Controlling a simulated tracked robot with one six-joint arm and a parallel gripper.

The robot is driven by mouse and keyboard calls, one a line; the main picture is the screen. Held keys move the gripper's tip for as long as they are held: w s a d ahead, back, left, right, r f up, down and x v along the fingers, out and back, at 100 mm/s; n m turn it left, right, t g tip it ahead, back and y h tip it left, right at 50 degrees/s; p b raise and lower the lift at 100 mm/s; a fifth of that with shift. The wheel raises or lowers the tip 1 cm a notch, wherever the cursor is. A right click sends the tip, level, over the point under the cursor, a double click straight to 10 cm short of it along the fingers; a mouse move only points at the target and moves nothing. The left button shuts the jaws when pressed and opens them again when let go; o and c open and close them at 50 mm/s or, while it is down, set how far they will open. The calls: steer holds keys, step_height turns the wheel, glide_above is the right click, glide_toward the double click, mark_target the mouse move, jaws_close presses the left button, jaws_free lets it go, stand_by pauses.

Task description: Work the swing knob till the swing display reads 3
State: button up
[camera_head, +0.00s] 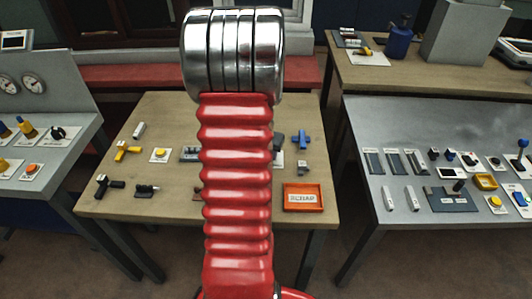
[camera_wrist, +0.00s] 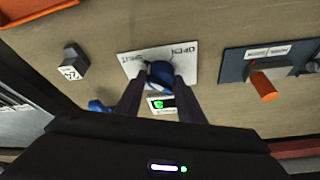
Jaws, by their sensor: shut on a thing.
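In the wrist view a round blue knob (camera_wrist: 159,74) stands on a white plate (camera_wrist: 187,66) whose printed words look like OPEN and SHUT, upside down. My gripper (camera_wrist: 161,76) has its two dark fingers on either side of the knob, shut on it. A small display (camera_wrist: 158,103) with a lit green digit sits just below the knob, between the fingers. The digit is too small and blurred to read surely. No label naming the knob as swing is legible. In the head view my red arm hides most of this spot.
In the wrist view a dark fixture with an orange handle (camera_wrist: 264,88) is on the right, a grey labelled block (camera_wrist: 72,62) on the left. A blue fitting (camera_head: 301,140) and an orange tray (camera_head: 318,198) are on the wooden table's right. Side tables carry several other controls.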

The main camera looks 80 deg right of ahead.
steer(key=shift+s+n+t, duration=0.1)
steer(key=shift+n+t, duration=0.2)
steer(key=shift+n, duration=0.4)
steer(key=o, duration=1.1)
steer(key=shift+c, duration=0.2)
steer(key=shift+r, duration=0.1)
steer(key=v, duration=1.3)
steer(key=shift+r, duration=0.25)
steer(key=shift+a, duration=0.15)
